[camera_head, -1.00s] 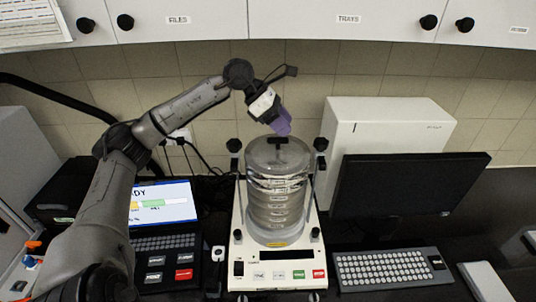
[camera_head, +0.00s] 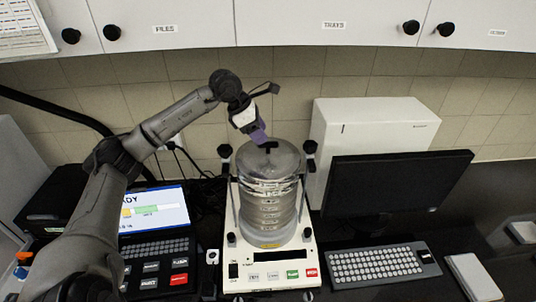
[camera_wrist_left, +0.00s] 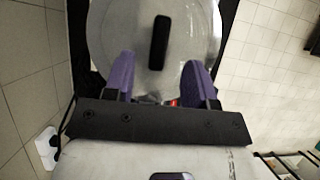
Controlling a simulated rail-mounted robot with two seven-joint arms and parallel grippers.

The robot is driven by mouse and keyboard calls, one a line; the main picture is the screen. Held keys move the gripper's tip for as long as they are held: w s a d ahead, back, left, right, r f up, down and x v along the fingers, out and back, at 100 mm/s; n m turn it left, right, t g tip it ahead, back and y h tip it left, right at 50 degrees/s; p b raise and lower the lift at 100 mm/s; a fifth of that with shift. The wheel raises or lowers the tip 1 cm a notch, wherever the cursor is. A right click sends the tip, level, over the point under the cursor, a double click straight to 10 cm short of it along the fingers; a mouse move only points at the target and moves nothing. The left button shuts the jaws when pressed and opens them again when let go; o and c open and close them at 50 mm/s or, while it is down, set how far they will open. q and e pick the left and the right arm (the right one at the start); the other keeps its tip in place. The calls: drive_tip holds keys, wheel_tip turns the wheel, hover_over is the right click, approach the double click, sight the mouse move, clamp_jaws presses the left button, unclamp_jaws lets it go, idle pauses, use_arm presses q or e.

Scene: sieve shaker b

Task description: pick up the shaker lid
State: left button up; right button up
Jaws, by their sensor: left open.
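The shaker lid (camera_head: 282,158) is a clear round cover on top of the sieve stack (camera_head: 268,205), with a black bar handle (camera_head: 270,148) across its middle. In the left wrist view the lid (camera_wrist_left: 108,28) fills the top, and its handle (camera_wrist_left: 159,42) stands ahead of the fingers, in line with the gap between them. My left gripper (camera_head: 262,138) has purple fingers and is just above and behind the handle. In the left wrist view the gripper (camera_wrist_left: 158,78) is open, with nothing between its fingertips. My right gripper is not in view.
Black clamp knobs (camera_head: 225,151) on rods flank the stack on the shaker base (camera_head: 240,285). A white box (camera_head: 365,125) and a black monitor (camera_head: 395,185) stand to the right. A keyboard (camera_head: 382,266) lies in front. Wall cabinets (camera_head: 270,22) hang above.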

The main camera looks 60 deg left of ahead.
sight(267, 143)
use_arm(q)
drive_tip(key=shift+w+d+f+p, duration=0.1)
drive_tip(key=shift+w+f+p, duration=0.15)
drive_tip(key=shift+f+p, duration=0.15)
drive_tip(key=p+x, duration=0.2)
drive_tip(key=x, duration=0.1)
drive_tip(key=shift+w+d+f, duration=0.1)
drive_tip(key=shift+w+f, duration=0.15)
drive_tip(key=shift+f, duration=0.4)
clamp_jaws()
